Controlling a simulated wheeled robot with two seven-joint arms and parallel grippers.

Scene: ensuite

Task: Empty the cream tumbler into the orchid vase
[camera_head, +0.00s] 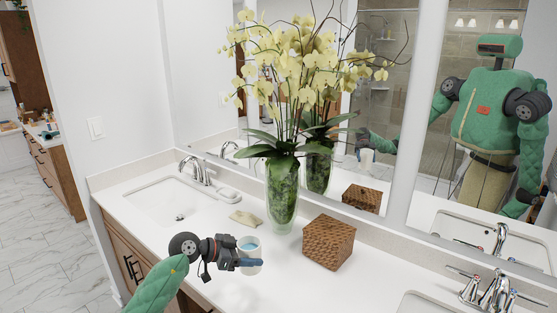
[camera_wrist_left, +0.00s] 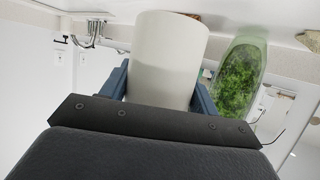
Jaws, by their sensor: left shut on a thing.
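The cream tumbler (camera_head: 250,247) is in the jaws of my left gripper (camera_head: 249,262), above the white counter. It looks upright in the head view, with bluish liquid inside its mouth. It also shows large between the blue fingers in the left wrist view (camera_wrist_left: 167,60). The orchid vase (camera_head: 282,195) is clear glass with green filling and pale yellow orchids (camera_head: 300,75). It stands on the counter beyond and right of the tumbler, apart from it. The vase also shows at right in the left wrist view (camera_wrist_left: 239,78). My right gripper does not show clearly.
A brown woven box (camera_head: 329,243) stands right of the vase. A beige soap-like piece (camera_head: 245,218) lies left of the vase. A sink (camera_head: 165,200) with a chrome faucet (camera_head: 196,170) is at left; another faucet (camera_head: 494,290) is at right. A mirror backs the counter.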

